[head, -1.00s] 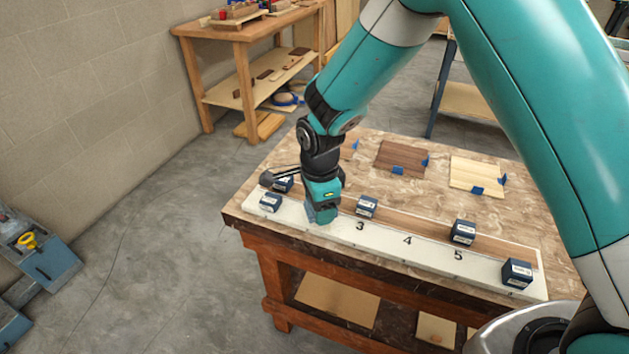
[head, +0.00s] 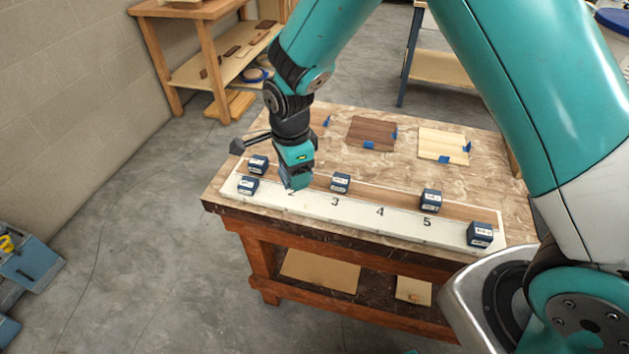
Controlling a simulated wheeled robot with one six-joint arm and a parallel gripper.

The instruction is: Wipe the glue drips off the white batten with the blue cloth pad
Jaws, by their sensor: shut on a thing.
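The white batten (head: 400,222) lies along the near side of the workbench, with numbers 3, 4 and 5 readable on its face. My gripper (head: 296,171) is over the left part of the batten, left of the 3. No glue drips can be made out at this size.
Dark blue blocks stand along the batten: two at the left end (head: 248,185), one right of my gripper (head: 340,182), one near the 5 (head: 431,200) and one at the right end (head: 480,235). Wood panels (head: 371,133) lie behind on the bench (head: 270,222).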

